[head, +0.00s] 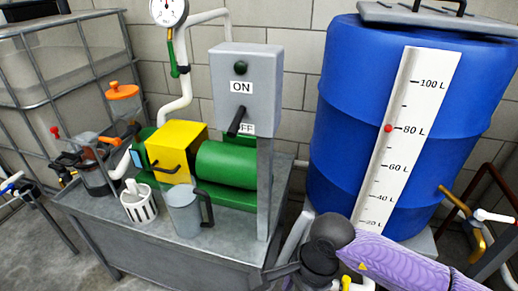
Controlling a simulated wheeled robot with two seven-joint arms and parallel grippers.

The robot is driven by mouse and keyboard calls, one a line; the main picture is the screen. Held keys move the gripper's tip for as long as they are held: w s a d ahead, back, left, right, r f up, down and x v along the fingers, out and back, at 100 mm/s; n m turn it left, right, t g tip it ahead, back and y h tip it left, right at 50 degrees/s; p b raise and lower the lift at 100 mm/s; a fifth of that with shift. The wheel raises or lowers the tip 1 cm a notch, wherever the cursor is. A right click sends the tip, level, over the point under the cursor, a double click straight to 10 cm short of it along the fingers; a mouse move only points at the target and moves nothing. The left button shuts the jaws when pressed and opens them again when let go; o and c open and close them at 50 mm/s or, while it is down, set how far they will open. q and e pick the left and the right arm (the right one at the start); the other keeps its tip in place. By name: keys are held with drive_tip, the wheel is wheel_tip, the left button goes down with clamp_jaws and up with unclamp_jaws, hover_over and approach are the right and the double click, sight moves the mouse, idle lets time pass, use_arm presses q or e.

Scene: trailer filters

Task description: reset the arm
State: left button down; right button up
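My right arm (405,262), with a purple patterned link and a dark joint, comes in from the lower right. It is in front of the blue barrel's lower part. A dark part at its end, seemingly my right gripper (283,270), is by the bench's right front corner. Its fingers are not clear, so I cannot tell whether it is open or shut. I see nothing held in it. My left arm and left gripper are out of view.
A metal bench (150,238) carries a green and yellow pump (178,148), a grey jug (184,212), a white basket (139,205) and filter housings (122,105). A switch box (242,85) stands above it. A blue barrel (345,110) is right; a caged tank (60,70) is left.

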drive_tip(key=a+r+m+t+y+p, duration=0.1)
drive_tip(key=a+m+y+p, duration=0.2)
drive_tip(key=a+m+y, duration=0.75)
drive_tip(key=d+f+m+t+h+p, duration=0.2)
drive_tip(key=d+f+m+t, duration=0.35)
drive_tip(key=m, duration=0.75)
drive_tip(key=d+f+m+t+h+p, duration=0.15)
drive_tip(key=d+f+m+t, duration=0.35)
drive_tip(key=m, duration=0.8)
drive_tip(key=s+d+f+m+g+h+p, duration=0.1)
drive_tip(key=s+d+f+m+g+h, duration=0.2)
drive_tip(key=s+d+f+m+h, duration=0.65)
use_arm(q)
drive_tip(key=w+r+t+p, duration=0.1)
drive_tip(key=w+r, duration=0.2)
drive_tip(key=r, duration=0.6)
drive_tip(key=shift+p, duration=0.35)
use_arm(e)
drive_tip(key=s+d+m+g, duration=0.1)
drive_tip(key=s+m+g, duration=0.1)
drive_tip(key=s, duration=0.7)
drive_tip(key=s+d+f+m+g, duration=0.1)
drive_tip(key=s+d+m+g, duration=0.1)
drive_tip(key=s+m, duration=0.3)
drive_tip(key=s+d+f+m+g, duration=0.1)
drive_tip(key=s+d+m+g, duration=0.1)
drive_tip(key=s, duration=1.1)
drive_tip(key=shift+f+m+g+h, duration=0.15)
drive_tip(key=shift+m+g+h, duration=0.2)
drive_tip(key=shift+m+g, duration=0.55)
